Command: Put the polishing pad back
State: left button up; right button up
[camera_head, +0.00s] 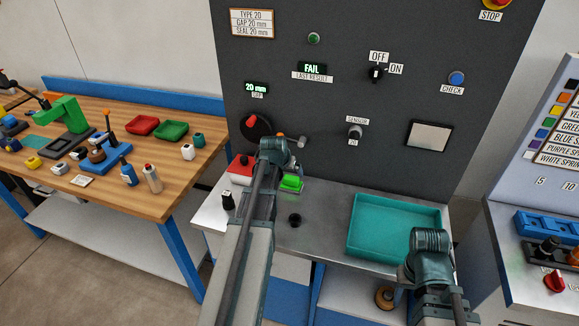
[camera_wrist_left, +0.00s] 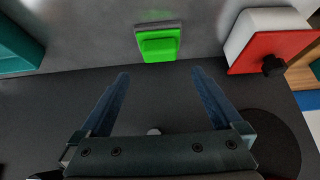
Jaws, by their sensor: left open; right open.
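A bright green block (camera_head: 291,183) sits on a grey base on the metal bench, near the dark panel; I cannot tell for certain that it is the polishing pad. It also shows in the left wrist view (camera_wrist_left: 159,47), upper middle. My left gripper (camera_wrist_left: 159,74) is open and empty above the bench, its two fingers apart, with the block beyond the gap between them. In the head view my left arm hides its fingers. My right gripper (camera_head: 430,243) is over the bench's front right, by the teal tray (camera_head: 352,228); its fingers are hidden.
The panel (camera_head: 340,105) rises behind. A wooden table (camera_head: 115,190) with several parts is left.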

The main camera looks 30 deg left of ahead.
pick_arm(q)
jog(key=p+v, duration=0.1)
jog(key=v, duration=0.2)
pick_arm(e)
notch_tip(320, 180, up, 2)
jog(key=shift+r, duration=0.2)
pick_arm(q)
jog(key=s+d+f+m+g+h, duration=0.1)
jog(key=s+d+m, duration=0.15)
jog(key=d, duration=0.75)
jog(key=s+d+f+m+g, duration=0.1)
jog(key=s+d+f+g, duration=0.15)
jog(key=d, duration=0.75)
jog(key=s+d+m+g+y, duration=0.1)
jog(key=s+d+m+g, duration=0.2)
jog(key=s+d, duration=1.2)
jog(key=shift+s+d, duration=0.35)
jog(key=shift+s, duration=0.2)
jog(key=shift+a, duration=0.1)
pick_arm(e)
jog(key=shift+a, duration=0.1)
